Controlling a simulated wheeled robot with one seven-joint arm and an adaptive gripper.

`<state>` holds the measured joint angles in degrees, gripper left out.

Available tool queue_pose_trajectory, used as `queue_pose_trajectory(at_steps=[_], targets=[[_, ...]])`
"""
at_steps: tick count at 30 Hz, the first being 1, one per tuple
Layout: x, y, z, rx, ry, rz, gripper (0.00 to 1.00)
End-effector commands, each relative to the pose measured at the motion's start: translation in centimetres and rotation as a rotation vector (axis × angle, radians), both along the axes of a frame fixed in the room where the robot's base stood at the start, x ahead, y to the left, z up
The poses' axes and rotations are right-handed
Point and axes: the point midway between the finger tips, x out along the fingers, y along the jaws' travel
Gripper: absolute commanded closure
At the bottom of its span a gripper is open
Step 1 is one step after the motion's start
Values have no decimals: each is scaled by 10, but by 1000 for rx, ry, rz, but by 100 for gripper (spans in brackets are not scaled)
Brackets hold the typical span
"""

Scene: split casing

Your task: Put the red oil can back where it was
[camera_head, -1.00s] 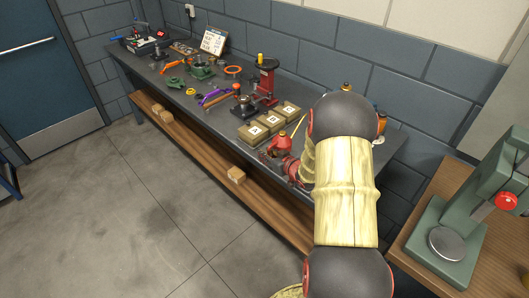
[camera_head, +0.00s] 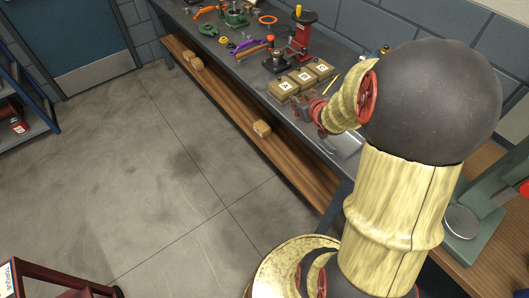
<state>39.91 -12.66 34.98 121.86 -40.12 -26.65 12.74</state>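Red shows at the gripper, but I cannot separate a red oil can from my wrist's red parts there. A red object with a pale label (camera_head: 18,127) is on a blue shelf at the far left; I cannot tell what it is.
Lettered boxes (camera_head: 304,78) stand in a row beside my gripper. A red press (camera_head: 302,38) stands behind them. A dark red cart (camera_head: 62,280) is at the lower left. The floor between it and the bench is clear. A green machine (camera_head: 470,222) is at the right.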

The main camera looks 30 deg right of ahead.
Motion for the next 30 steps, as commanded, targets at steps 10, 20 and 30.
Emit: queue_pose_trajectory(at_steps=[10,20,30], targets=[[-72,156,111,55,231,-36,74],[-198,289,129,230,451,138,74],[-218,303,128,254,490,169,74]])
